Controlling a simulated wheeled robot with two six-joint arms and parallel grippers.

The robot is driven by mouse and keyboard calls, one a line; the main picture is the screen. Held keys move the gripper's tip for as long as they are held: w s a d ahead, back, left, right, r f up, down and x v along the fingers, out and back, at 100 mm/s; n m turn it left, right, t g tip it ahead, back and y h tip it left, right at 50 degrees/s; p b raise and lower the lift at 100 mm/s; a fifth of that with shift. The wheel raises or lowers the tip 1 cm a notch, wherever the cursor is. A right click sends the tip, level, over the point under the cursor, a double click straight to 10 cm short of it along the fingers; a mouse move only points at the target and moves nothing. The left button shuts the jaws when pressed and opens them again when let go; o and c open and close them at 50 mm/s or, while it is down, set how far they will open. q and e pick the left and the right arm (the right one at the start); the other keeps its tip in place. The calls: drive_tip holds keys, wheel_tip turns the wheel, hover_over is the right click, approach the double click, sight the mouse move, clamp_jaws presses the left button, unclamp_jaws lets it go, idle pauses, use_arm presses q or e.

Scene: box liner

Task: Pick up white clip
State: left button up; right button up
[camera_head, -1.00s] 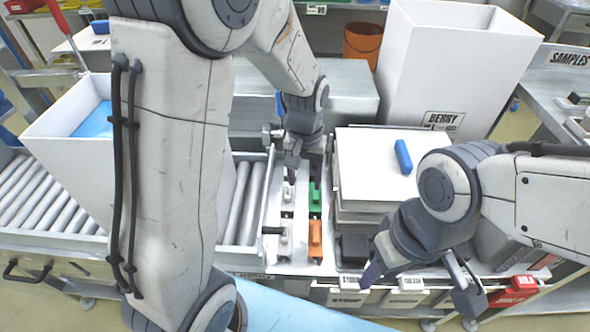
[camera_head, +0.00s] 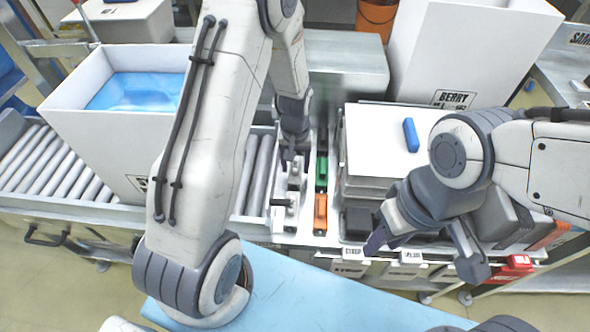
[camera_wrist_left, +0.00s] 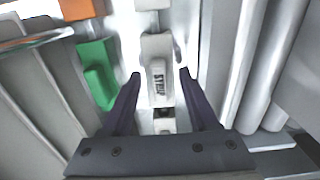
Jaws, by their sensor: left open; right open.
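A white clip (camera_wrist_left: 157,85) with dark lettering sits in a metal rack slot. In the left wrist view it lies between the two dark fingers of my left gripper (camera_wrist_left: 160,74), which are open and appear apart from it. In the head view my left gripper (camera_head: 291,160) points down over the rack's left row, and its arm partly covers that row. Another white clip (camera_head: 291,208) sits nearer the front of the row. My right gripper (camera_head: 425,256) is open and empty in front of the stack of white sheets.
A green clip (camera_head: 321,172) and an orange clip (camera_head: 320,212) sit in the row beside. A blue clip (camera_head: 410,135) lies on the white stack (camera_head: 372,150). A white box with blue liner (camera_head: 70,125) stands on rollers at left. A tall white box (camera_head: 465,50) stands behind.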

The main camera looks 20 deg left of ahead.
use_arm(q)
drive_tip(key=shift+f, duration=0.3)
clamp_jaws()
